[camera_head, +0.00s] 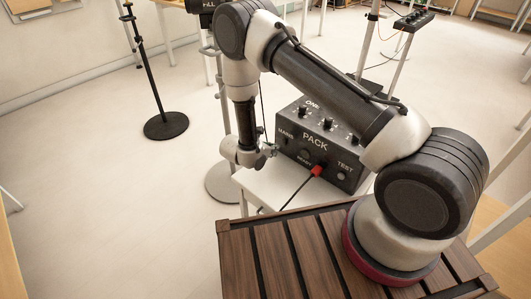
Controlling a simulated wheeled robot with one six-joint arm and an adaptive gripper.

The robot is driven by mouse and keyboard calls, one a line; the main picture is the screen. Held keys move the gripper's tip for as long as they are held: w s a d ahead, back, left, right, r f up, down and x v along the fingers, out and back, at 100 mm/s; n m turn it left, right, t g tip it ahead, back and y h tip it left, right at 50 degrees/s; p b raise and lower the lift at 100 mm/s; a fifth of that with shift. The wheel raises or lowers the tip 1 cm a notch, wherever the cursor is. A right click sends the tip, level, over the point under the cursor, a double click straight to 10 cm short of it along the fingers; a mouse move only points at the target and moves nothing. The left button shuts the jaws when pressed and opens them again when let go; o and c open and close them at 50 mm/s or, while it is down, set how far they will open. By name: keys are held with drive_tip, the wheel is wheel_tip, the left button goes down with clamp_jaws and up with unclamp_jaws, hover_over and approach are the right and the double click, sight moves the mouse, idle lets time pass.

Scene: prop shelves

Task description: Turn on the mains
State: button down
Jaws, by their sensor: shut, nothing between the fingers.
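A dark box marked PACK (318,140) stands on a small white table. Its front face carries the labels MAINS, READY and TEST, and several switches sit on its sloped top. The word MAINS (286,134) is at the left of the front face. My gripper (268,152) is shut and empty, close to the left end of the box, just below the MAINS label. It hides part of the front there, and I cannot tell whether it touches anything. A red plug (316,170) with a black cable is at the lower front of the box.
The white table (262,187) has a little bare top left of the box. A slatted brown wooden surface (270,262) lies in front, under my arm base. A black stand (166,125) is at the left. Open floor lies between.

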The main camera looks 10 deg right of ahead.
sight(283, 143)
drive_tip(key=shift+w+d+r, duration=0.2)
drive_tip(key=shift+w+d, duration=0.5)
drive_tip(key=shift+d, duration=0.25)
drive_tip(key=shift+w+d+r+g+y, duration=0.25)
drive_tip(key=shift+d+r+g+y, duration=0.1)
drive_tip(key=shift+d+y, duration=0.1)
drive_tip(key=shift+a+f, duration=0.15)
drive_tip(key=shift+a, duration=0.05)
drive_tip(key=shift+r, duration=0.85)
